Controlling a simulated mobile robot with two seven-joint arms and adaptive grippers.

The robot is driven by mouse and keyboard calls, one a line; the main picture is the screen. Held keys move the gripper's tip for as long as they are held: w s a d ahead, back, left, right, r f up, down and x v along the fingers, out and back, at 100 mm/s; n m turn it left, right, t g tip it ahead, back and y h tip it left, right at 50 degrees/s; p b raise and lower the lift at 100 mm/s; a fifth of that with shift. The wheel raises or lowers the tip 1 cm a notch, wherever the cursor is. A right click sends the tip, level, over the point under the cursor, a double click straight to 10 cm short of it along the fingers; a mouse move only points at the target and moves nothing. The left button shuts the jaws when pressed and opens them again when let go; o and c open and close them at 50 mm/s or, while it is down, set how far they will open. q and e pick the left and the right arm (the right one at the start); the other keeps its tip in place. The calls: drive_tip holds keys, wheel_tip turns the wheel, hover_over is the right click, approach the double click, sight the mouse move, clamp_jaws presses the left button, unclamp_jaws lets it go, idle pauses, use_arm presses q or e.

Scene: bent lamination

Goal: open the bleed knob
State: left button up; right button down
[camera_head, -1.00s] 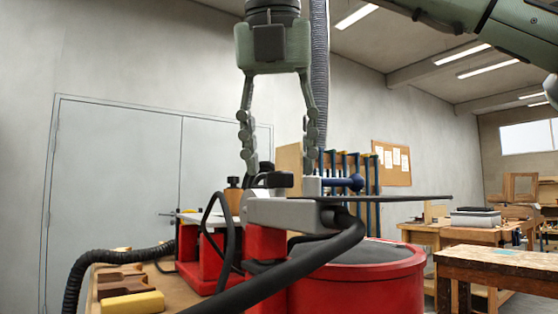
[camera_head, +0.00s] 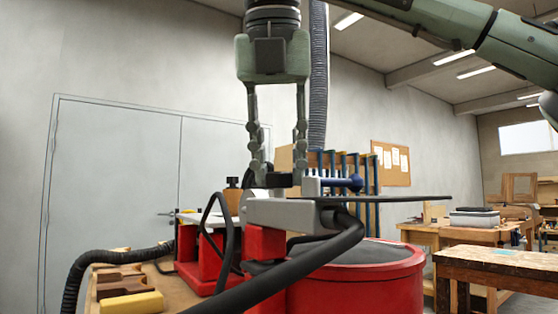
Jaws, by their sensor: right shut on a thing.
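My right gripper (camera_head: 278,178) points straight down from the top middle. Its two fingers are closed in on a dark knob (camera_head: 279,180) on top of a grey metal block (camera_head: 290,213), and it is shut on this knob. The fingertips partly cover the knob, so its turn angle cannot be told. I take it to be the bleed knob. A blue-ended fitting (camera_head: 345,184) sticks out just right of the fingers on the same block. My left gripper is not in view.
A thick black hose (camera_head: 300,270) curves in front of the block. A red drum (camera_head: 375,285) stands below right, with a thin dark bar (camera_head: 400,197) above it. A small black knob (camera_head: 232,182) tops a wooden block at left. A yellow block (camera_head: 132,303) lies at lower left.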

drive_tip(key=shift+n+y, duration=0.3)
drive_tip(key=shift+n, duration=0.3)
drive_tip(key=shift+d+n+y, duration=0.1)
drive_tip(key=shift+n+y, duration=0.3)
drive_tip(key=shift+n, duration=0.7)
drive_tip(key=n+y, duration=0.1)
drive_tip(key=n, duration=0.1)
drive_tip(key=n+y, duration=0.1)
drive_tip(key=n, duration=0.2)
drive_tip(key=shift+w+d+g, duration=0.1)
drive_tip(key=shift+d+g, duration=0.05)
drive_tip(key=shift+g, duration=0.25)
drive_tip(key=n, duration=0.3)
drive_tip(key=shift+g+y, duration=0.4)
drive_tip(key=n+g, duration=0.1)
drive_tip(key=n, duration=0.3)
drive_tip(key=shift+w+d+y, duration=0.1)
drive_tip(key=shift+y, duration=0.3)
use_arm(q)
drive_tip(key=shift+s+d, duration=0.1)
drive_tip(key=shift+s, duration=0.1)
use_arm(e)
drive_tip(key=shift+n+g, duration=0.4)
drive_tip(key=shift+n, duration=0.4)
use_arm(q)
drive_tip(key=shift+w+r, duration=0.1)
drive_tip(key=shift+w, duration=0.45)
